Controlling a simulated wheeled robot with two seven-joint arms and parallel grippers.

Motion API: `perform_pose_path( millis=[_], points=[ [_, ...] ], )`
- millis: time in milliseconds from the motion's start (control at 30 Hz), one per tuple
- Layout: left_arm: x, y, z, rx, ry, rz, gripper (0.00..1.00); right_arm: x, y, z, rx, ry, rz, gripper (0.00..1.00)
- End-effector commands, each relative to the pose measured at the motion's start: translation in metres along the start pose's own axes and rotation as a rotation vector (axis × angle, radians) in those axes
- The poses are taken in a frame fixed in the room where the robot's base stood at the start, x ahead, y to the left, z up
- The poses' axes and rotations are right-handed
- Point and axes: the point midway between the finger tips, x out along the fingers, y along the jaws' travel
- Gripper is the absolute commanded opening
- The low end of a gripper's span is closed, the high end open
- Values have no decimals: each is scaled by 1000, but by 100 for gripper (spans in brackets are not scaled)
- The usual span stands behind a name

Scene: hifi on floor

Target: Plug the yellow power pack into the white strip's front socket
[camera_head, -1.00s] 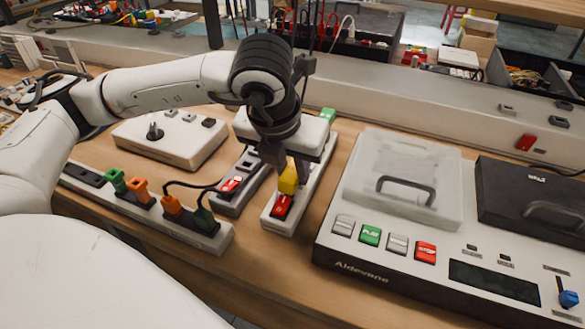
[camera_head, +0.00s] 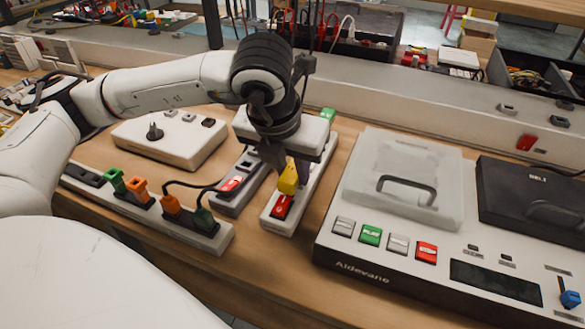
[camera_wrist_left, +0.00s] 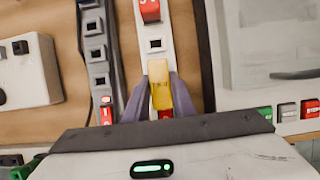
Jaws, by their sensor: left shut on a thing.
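The yellow power pack (camera_head: 288,181) is held in my left gripper (camera_head: 287,178), which is shut on it. The wrist view shows the pack (camera_wrist_left: 160,90) between the two grey fingers. The pack is over the front part of the white strip (camera_head: 279,227), just behind its red switch (camera_head: 282,207). In the wrist view an open socket (camera_wrist_left: 155,44) shows on the white strip (camera_wrist_left: 140,60) behind the pack. The pack's underside and the socket beneath it are hidden, so I cannot tell whether it touches the strip. My right gripper is not in view.
A grey strip (camera_head: 228,203) lies close on the left. A front-left strip (camera_head: 215,241) carries green and orange plugs with a black cable. A white box (camera_head: 165,148) stands behind. A large device (camera_head: 345,262) with buttons stands right of the white strip.

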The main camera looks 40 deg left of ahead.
Motion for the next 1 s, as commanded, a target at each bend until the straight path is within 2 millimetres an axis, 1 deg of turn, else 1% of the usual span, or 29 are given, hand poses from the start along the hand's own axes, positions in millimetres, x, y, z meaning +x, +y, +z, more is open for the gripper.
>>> perform_pose_path(
  millis=[833, 867, 900, 967, 1000],
  points=[
    [0, 0, 0, 0, -1, 0, 3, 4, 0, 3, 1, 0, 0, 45],
    [0, 0, 0, 0, -1, 0, 26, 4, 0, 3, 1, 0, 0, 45],
    [0, 0, 0, 0, -1, 0, 33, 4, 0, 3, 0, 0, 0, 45],
    [0, 0, 0, 0, -1, 0, 43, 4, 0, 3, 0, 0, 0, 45],
    [0, 0, 0, 0, -1, 0, 45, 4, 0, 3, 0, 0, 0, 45]
  ],
)
